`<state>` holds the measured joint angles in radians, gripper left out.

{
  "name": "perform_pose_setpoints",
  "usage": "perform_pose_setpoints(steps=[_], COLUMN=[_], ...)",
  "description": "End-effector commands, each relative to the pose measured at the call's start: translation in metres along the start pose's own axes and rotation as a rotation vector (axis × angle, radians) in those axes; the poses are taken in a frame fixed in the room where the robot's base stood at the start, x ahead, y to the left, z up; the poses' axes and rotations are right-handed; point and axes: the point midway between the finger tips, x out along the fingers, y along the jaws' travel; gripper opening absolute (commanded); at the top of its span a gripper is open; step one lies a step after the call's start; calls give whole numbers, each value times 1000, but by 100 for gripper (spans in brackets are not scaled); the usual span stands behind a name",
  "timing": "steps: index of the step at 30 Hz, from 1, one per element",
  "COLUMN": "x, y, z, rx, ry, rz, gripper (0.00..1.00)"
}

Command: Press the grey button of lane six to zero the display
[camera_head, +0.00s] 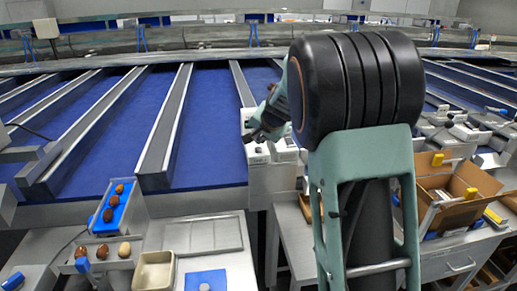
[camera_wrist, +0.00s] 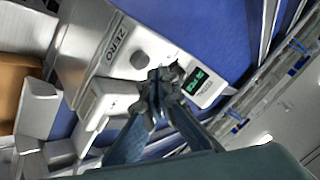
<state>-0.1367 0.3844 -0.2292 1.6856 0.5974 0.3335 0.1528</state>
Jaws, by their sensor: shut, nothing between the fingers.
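A white unit (camera_head: 271,176) stands at the end of a blue lane, left of my arm in the head view. In the wrist view its panel carries the printed word ZERO (camera_wrist: 119,38), a round grey button (camera_wrist: 139,60) beside that word, and a small dark display (camera_wrist: 198,82) with green characters too blurred to read. My gripper (camera_wrist: 160,74) is shut and empty, its tips over the panel between button and display. I cannot tell whether the tips touch the panel. In the head view my gripper (camera_head: 258,131) is above the unit, partly hidden by my arm. No lane number is readable.
Blue lanes with grey dividers (camera_head: 165,125) run behind. A blue tray (camera_head: 113,209) with brown dates stands at left, near a beige bin (camera_head: 154,271). An open cardboard box (camera_head: 455,195) stands at right. A white block (camera_wrist: 110,97) is close beside my fingers.

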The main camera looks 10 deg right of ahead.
Motion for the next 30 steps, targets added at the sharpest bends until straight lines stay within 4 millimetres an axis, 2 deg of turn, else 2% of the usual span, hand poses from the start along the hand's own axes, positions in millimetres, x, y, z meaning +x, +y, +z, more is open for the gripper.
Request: perform_pose_setpoints(steps=[30], x=[6], y=[5], z=[4], rx=[1], ry=[1], rz=[0], gripper=[0])
